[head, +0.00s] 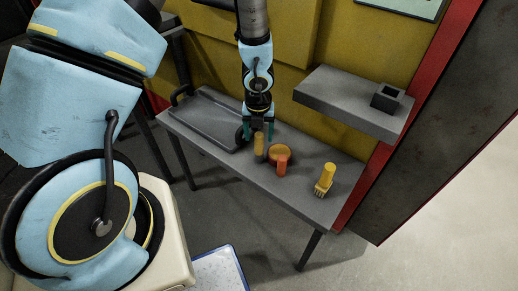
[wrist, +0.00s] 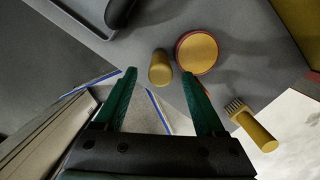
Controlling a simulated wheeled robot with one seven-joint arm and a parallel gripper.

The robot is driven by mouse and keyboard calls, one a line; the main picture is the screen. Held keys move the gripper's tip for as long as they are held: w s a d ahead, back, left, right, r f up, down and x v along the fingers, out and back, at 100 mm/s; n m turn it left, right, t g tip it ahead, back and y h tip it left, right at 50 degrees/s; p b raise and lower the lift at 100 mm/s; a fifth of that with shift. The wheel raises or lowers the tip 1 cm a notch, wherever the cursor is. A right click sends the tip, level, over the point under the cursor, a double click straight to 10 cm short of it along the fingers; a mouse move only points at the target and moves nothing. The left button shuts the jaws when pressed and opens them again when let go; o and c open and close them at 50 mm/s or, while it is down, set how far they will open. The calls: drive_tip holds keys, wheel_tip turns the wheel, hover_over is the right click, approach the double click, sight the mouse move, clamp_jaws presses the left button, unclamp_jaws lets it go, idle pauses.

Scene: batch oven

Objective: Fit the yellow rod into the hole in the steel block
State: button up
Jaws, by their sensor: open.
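The yellow rod (head: 259,147) stands on the grey table just below my gripper (head: 260,128). In the wrist view the yellow rod (wrist: 160,68) shows between the tips of the green fingers, seen mostly from above. My gripper (wrist: 159,76) is open, its fingers apart on either side of the rod with visible gaps. Nothing is held. The steel block (head: 387,97), a dark square piece with an opening in its top, sits on the raised grey shelf at the right. It is not in the wrist view.
A round yellow-topped thing with a red rim (wrist: 196,53) stands close beside the rod. An orange upright piece (head: 282,166) is in front of it. A grey tray (head: 187,122) lies left. The shelf (head: 335,97) overhangs the table's back right.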

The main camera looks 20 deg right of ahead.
sight(259, 142)
drive_tip(key=shift+w+d+f, duration=0.1)
drive_tip(key=shift+w+f, duration=0.05)
drive_tip(key=shift+f, duration=0.6)
drive_tip(key=shift+w+d+f, duration=0.1)
drive_tip(key=shift+w+f, duration=0.1)
drive_tip(key=shift+f, duration=0.5)
drive_tip(key=shift+w+d+f, duration=0.1)
drive_tip(key=shift+w+f, duration=0.05)
drive_tip(key=shift+f, duration=0.6)
clamp_jaws()
